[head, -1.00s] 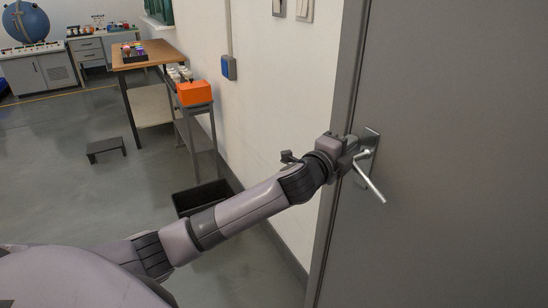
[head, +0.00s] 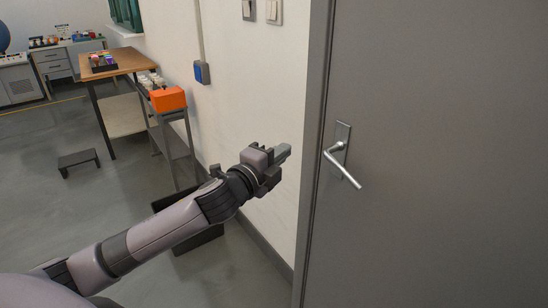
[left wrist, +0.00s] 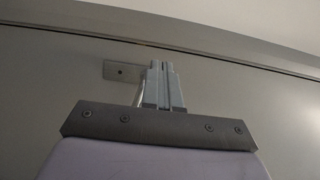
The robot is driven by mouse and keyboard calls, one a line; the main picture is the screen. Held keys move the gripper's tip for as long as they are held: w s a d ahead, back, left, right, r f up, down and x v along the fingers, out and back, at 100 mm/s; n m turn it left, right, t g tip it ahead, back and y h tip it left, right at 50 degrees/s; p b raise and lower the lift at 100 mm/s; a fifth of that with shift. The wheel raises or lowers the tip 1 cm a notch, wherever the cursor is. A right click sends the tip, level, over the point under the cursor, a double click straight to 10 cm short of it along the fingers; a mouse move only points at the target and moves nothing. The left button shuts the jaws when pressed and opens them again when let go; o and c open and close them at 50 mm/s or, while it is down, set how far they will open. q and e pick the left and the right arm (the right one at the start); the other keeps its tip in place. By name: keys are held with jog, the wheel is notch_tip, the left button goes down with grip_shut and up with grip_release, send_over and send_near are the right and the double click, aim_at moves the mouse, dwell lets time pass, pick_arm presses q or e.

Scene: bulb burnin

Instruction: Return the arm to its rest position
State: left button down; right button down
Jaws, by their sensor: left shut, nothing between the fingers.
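My left gripper (head: 283,153) is shut and empty in the head view. It is in front of the white wall, to the left of the grey door (head: 440,120) and apart from the silver lever handle (head: 343,168). The handle slants down to the right from its plate. In the left wrist view the gripper's fingers (left wrist: 163,85) are together, with the grey door surface behind them. A plate (left wrist: 122,71) on that surface shows just left of the fingers. My right gripper is not in view.
A wooden-topped table (head: 118,64) stands at the back left, with an orange box (head: 168,99) on a narrow stand beside it. A dark bin (head: 205,240) is on the floor behind my left arm. A low step (head: 78,159) stands on open floor at left.

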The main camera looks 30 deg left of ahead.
pick_arm(q)
jog(key=s+d+f+n+g+h, duration=0.15)
jog(key=s+f+n, duration=0.35)
jog(key=f, duration=0.5)
jog(key=s+d+f+n+g, duration=0.3)
jog(key=s+f, duration=0.3)
jog(key=f, duration=0.3)
jog(key=s+d+f+n+g, duration=0.3)
jog(key=s+f+n, duration=0.5)
jog(key=s+f, duration=0.5)
jog(key=s+y, duration=0.1)
jog(key=s, duration=0.2)
jog(key=shift+s+d+n, duration=0.2)
jog(key=shift+d+n, duration=0.05)
jog(key=shift+n, duration=0.15)
